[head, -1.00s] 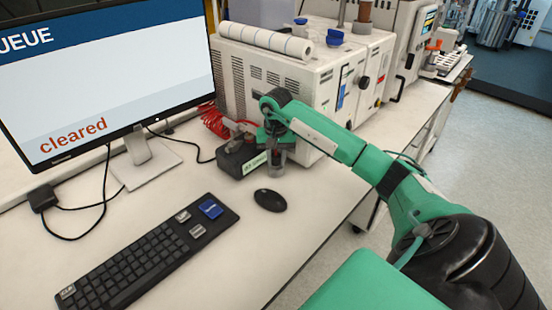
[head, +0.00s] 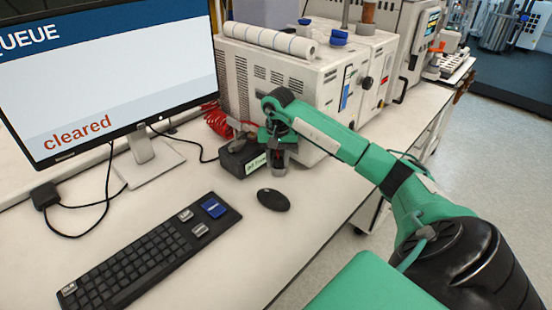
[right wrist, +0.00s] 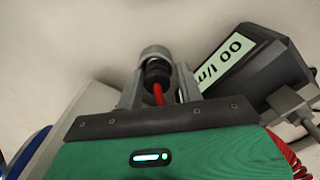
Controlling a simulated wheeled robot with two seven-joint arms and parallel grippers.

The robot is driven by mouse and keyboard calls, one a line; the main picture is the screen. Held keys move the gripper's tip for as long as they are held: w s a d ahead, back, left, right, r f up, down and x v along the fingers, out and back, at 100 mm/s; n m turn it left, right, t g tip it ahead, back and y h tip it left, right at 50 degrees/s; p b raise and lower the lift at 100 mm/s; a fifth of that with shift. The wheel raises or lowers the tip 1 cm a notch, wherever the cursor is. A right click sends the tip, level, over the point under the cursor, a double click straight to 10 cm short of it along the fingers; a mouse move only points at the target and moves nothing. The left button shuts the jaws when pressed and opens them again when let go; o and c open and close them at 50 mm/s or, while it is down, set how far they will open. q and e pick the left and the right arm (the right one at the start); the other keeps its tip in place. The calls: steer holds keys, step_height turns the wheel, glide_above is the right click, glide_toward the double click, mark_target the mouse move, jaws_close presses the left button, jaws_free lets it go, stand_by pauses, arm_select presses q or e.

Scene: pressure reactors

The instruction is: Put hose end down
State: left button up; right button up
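The hose end (right wrist: 155,57) shows in the right wrist view as a grey metal fitting with a black collar and a red hose running back from it. My right gripper (right wrist: 159,72) has one finger on each side of the fitting and appears shut on it. In the head view the right gripper (head: 277,157) points down close to the bench, just right of a dark box with a pale label (head: 243,158). The hose end is too small there to tell whether it touches the bench. My left gripper is not in view.
The labelled dark box is close beside the right fingers (right wrist: 265,65). A white machine (head: 285,85) stands behind, with a red coiled hose (head: 216,118) at its left. A mouse (head: 273,200), keyboard (head: 150,252) and monitor (head: 105,70) are nearer. Bare bench lies right of the mouse.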

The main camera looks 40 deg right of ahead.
mark_target(279, 158)
steer(key=shift+s+f+p, duration=0.3)
steer(key=shift+f+p, duration=0.05)
steer(key=shift+f, duration=0.05)
steer(key=shift+d+r, duration=0.2)
steer(key=shift+r, duration=0.3)
steer(key=shift+d+r, duration=0.15)
steer(key=shift+r, duration=0.3)
arm_select(q)
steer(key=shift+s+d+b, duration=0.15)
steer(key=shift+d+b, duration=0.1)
steer(key=shift+b, duration=0.2)
arm_select(e)
step_height(279, 158, up, 11)
steer(key=shift+w, duration=0.15)
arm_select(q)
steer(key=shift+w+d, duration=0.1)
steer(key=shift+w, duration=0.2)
arm_select(e)
steer(key=shift+a+r, duration=0.1)
